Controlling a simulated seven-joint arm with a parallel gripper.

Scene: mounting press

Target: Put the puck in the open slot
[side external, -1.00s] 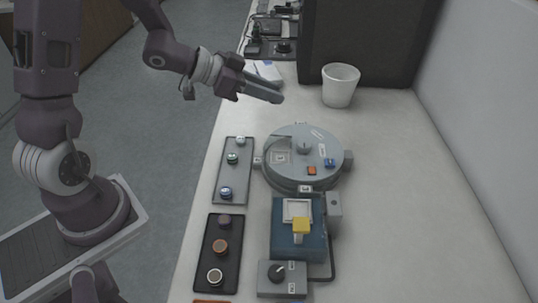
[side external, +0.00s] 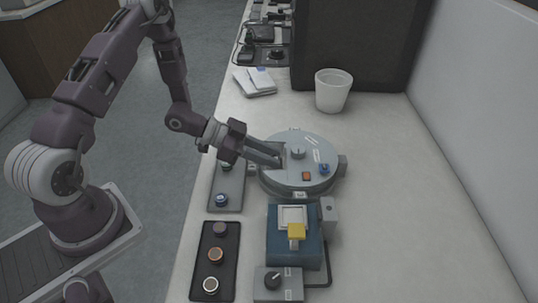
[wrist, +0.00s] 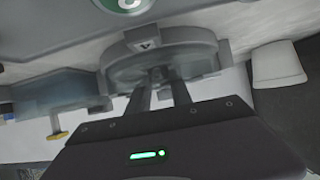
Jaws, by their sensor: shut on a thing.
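My gripper (side external: 281,158) reaches over the upper left part of the round grey press (side external: 303,188), and its long fingers are shut on the puck. The puck is hidden between the fingertips, so I cannot see its face or whether it touches the press. The pale slot on the left of the press top is covered by the fingers.
A grey tray (side external: 235,187) with pucks, including a blue-topped one (side external: 221,200), lies left of the press. A dark tray (side external: 204,268) holds three pucks. A blue device (side external: 280,255) with a yellow-topped lever stands in front. A white cup (side external: 333,93) stands behind.

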